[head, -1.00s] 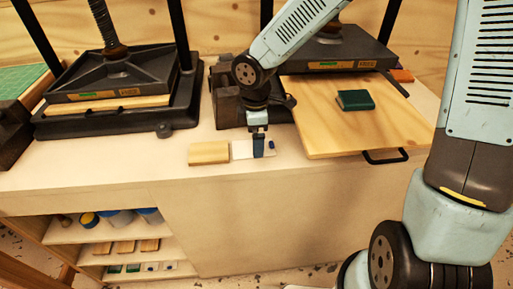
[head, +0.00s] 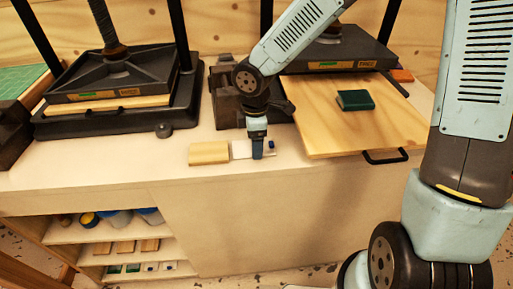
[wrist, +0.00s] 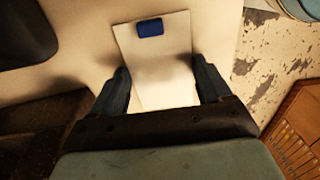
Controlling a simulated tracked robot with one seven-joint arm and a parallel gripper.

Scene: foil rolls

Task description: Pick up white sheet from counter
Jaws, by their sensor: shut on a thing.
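The white sheet (head: 240,149) is a small flat piece near the counter's front edge, with a blue patch (head: 271,144) at one end. In the wrist view the sheet (wrist: 165,50) runs between my two dark fingers, with the blue patch (wrist: 150,28) at its far end. My gripper (head: 257,156) points down at the sheet and is shut on it, one finger at each long side (wrist: 160,70). My gripper hides part of the sheet. I see no clear gap between sheet and counter (head: 110,170).
A pale wooden block (head: 209,153) lies just left of the sheet. A wooden board (head: 340,120) with a green block (head: 355,100) and a dark handle (head: 385,157) is to the right. A black press (head: 120,85) stands at left. Shelves below hold several small items.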

